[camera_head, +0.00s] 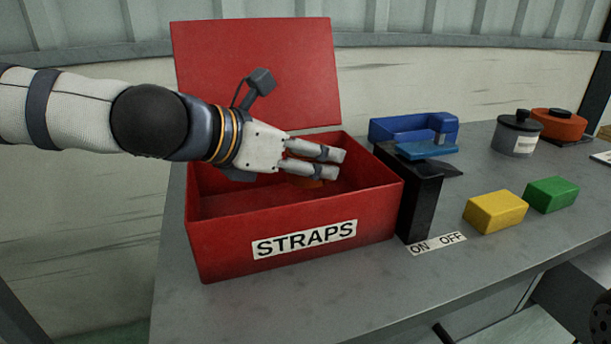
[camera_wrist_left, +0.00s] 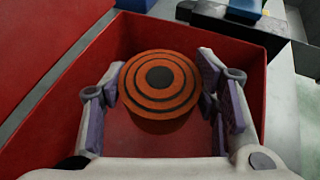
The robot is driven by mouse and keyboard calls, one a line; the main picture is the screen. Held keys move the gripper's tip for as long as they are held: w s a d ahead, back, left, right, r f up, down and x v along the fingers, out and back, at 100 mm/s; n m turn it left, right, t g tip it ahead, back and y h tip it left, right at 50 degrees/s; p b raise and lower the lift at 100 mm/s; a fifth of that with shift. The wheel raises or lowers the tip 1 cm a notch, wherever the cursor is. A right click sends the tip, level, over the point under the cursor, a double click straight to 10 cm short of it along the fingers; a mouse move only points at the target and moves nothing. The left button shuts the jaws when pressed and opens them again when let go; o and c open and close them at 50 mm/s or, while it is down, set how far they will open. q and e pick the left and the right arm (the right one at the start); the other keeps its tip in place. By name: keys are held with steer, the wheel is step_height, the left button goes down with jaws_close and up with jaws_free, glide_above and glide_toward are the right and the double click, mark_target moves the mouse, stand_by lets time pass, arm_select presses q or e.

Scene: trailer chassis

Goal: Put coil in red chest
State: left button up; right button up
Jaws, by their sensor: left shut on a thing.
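The red chest (camera_head: 225,250) stands open on the bench with its lid (camera_head: 255,75) raised at the back and a STRAPS label on its front. My left gripper (camera_head: 325,163) reaches in from the left and is over the chest opening, inside its outline. It is shut on the coil (camera_head: 305,182), an orange roll with dark rings, mostly hidden by the fingers in the head view. In the left wrist view the coil (camera_wrist_left: 158,88) sits between the two fingers, with the red chest walls (camera_wrist_left: 60,110) around it. I cannot tell whether it touches the chest floor. My right gripper is not in view.
Further right are a yellow block (camera_head: 496,212), a green block (camera_head: 551,194), a grey pot (camera_head: 516,137) and an orange pot (camera_head: 558,125). The bench front is clear.

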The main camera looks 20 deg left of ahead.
mark_target(305, 180)
arm_select(q)
steer(key=f, duration=0.1)
steer(key=f+b, duration=0.1)
steer(key=f, duration=0.2)
steer(key=shift+w+a, duration=0.1)
steer(key=shift+a, duration=0.2)
steer(key=shift+r, duration=0.25)
steer(key=shift+f+b, duration=0.4)
steer(key=shift+f, duration=0.25)
steer(key=o, duration=1.3)
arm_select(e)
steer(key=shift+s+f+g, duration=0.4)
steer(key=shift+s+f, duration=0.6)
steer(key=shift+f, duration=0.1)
arm_select(q)
steer(key=shift+r, duration=0.1)
